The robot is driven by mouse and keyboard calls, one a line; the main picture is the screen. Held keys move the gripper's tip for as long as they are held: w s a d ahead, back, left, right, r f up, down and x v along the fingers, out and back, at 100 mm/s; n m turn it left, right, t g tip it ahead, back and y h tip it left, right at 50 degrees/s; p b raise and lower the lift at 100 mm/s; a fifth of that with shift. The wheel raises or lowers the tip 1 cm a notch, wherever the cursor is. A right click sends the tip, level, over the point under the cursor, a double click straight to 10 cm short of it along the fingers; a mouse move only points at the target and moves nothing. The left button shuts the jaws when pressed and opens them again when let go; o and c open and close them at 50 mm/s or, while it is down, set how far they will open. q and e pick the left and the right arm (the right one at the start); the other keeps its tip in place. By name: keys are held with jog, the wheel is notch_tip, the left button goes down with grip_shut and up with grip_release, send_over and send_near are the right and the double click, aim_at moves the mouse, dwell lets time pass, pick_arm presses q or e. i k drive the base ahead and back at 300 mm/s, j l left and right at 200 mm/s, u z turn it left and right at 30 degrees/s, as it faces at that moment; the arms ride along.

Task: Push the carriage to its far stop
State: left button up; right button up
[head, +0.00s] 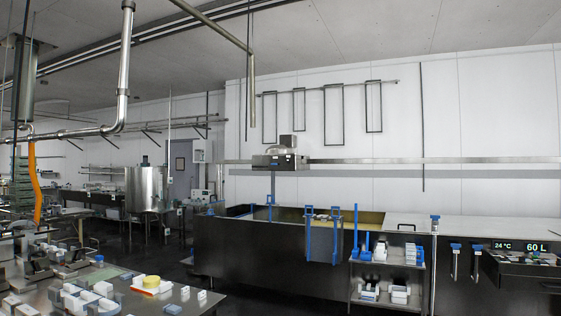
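I cannot make out the rail's stops. Neither of my grippers is in view.
Blue-handled frames (323,236) hang on the vat's front edge. A shelf cart (388,278) and a panel reading 24 °C and 60 L (520,247) stand at the right. A cluttered steel table (222,300) fills the lower left. Dark floor shows between table and vat.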

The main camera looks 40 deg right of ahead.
aim_at(279, 153)
jog(key=i+l+z, duration=0.4)
jog(key=i+z, duration=0.4)
jog(key=i, duration=0.2)
jog(key=i+z, duration=0.4)
jog(key=i, duration=0.15)
jog(key=i+j+z, duration=0.15)
jog(key=i+z, duration=0.25)
jog(key=i, duration=0.15)
jog(key=i+l, duration=0.1)
jog(key=i, duration=0.4)
jog(key=i+l+u, duration=0.1)
jog(key=i, duration=0.4)
jog(key=i+l, duration=0.15)
jog(key=i, duration=0.35)
jog(key=i+l, duration=0.15)
jog(key=i, duration=0.35)
jog(key=i+l+u, duration=0.1)
jog(key=i, duration=0.4)
